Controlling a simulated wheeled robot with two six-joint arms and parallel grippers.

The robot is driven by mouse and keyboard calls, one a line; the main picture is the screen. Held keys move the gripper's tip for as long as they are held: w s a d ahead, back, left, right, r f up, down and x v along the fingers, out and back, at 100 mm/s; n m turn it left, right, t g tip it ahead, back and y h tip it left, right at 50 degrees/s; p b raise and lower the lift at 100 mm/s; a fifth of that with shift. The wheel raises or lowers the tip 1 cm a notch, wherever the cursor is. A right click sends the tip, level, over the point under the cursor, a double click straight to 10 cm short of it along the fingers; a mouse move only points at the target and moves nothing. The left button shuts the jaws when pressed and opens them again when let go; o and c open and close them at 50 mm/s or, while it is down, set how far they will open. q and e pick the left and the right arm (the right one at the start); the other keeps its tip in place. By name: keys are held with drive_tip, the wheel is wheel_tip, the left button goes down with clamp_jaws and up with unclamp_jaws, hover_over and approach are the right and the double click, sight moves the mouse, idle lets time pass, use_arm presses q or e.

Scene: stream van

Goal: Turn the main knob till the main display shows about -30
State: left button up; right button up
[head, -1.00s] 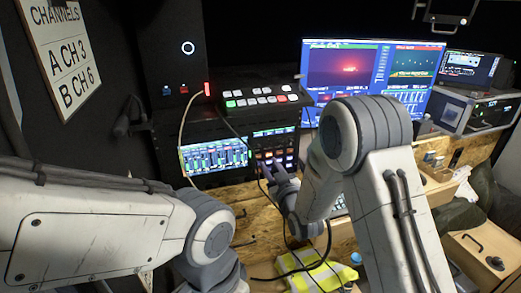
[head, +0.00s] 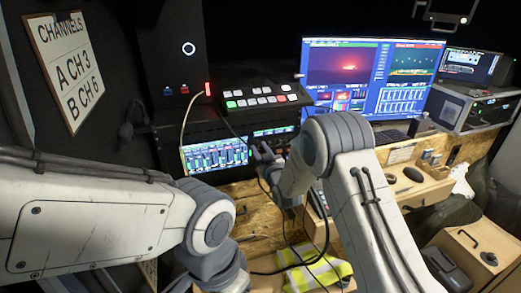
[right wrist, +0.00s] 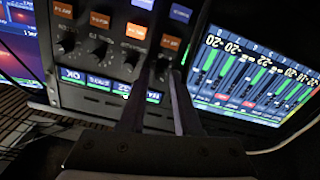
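The channel panel (right wrist: 110,45) has a row of small dark knobs under orange and blue buttons, with a strip of small green displays (right wrist: 98,83) beside them. My right gripper (right wrist: 163,69) reaches the end knob of that row. Its two fingers stand a little apart on either side of that knob; contact is not clear. The fingers partly hide the end display, and its value is too small to read. In the head view the right gripper (head: 262,153) is at the panel (head: 272,135). My left gripper is out of view below my left arm.
A lit meter screen (head: 213,155) stands just left of the right gripper. A switcher with lit buttons (head: 258,98) sits above. A cable hangs near the right gripper. A yellow vest (head: 318,272) lies below.

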clamp_jaws()
drive_tip(key=shift+f+b, duration=0.2)
drive_tip(key=shift+b, duration=0.4)
drive_tip(key=shift+r+m+b, duration=0.15)
drive_tip(key=shift+m+b, duration=0.2)
drive_tip(key=shift+m, duration=0.25)
drive_tip(key=shift+o, duration=0.7)
unclamp_jaws()
drive_tip(key=shift+s, duration=0.1)
